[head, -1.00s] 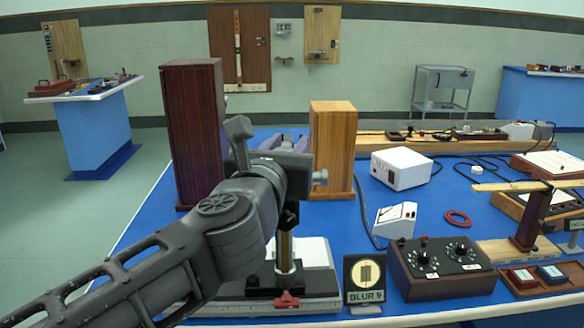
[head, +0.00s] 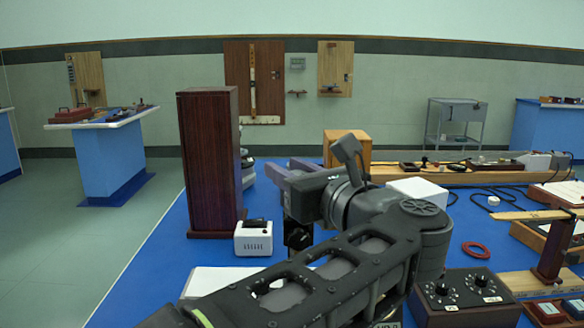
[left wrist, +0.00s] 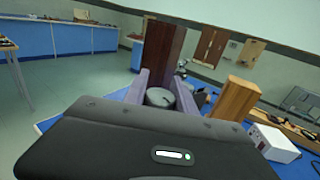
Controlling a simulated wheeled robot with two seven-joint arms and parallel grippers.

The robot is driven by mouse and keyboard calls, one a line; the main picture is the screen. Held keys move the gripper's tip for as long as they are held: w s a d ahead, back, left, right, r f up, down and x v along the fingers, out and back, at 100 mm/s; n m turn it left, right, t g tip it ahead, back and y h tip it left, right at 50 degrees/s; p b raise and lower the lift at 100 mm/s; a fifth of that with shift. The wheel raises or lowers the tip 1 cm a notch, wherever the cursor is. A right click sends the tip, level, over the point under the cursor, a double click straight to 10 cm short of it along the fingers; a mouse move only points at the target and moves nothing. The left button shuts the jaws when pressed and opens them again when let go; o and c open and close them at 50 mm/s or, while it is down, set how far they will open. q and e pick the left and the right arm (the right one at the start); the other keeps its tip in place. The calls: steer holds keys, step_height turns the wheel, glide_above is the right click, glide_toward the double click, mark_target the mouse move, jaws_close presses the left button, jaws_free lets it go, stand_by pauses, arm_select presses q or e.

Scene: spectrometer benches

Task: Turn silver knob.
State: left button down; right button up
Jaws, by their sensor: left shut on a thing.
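My left gripper (head: 288,172) reaches in over the blue table in the head view, with its purple fingers pointing away to the left. In the left wrist view, the fingers of my left gripper (left wrist: 159,88) close around a round grey metal knob (left wrist: 160,97), which I take to be the silver knob. The gripper is shut on it. In the head view the knob is hidden behind the gripper and arm. A dark part of the stand (head: 297,234) shows below the gripper. My right gripper is not in view.
A tall dark wooden box (head: 209,160) stands close left of the gripper, with a small white device (head: 253,238) beside it. A lighter wooden box (head: 347,149) stands behind.

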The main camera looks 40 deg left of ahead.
arm_select(q)
steer(key=n+g, duration=0.1)
steer(key=n+g+y, duration=0.1)
steer(key=g, duration=0.1)
steer(key=n+g+p, duration=0.1)
steer(key=shift+s+a+r+g+y, duration=0.1)
steer(key=shift+s+r+g+y, duration=0.2)
steer(key=shift+s+g, duration=0.1)
steer(key=shift+s+n+g+p, duration=0.15)
steer(key=shift+n+g+p, duration=0.4)
steer(key=shift+n+g, duration=0.75)
steer(key=shift+f+g, duration=0.1)
steer(key=shift+g, duration=0.2)
steer(key=c, duration=1)
jaws_free()
steer(key=shift+f, duration=0.1)
steer(key=shift+w+d+p, duration=0.15)
steer(key=shift+d+p, duration=0.2)
steer(key=shift+d, duration=1.6)
steer(key=shift+w+d+p, duration=0.1)
steer(key=shift+d+p, duration=0.25)
steer(key=shift+d, duration=1.55)
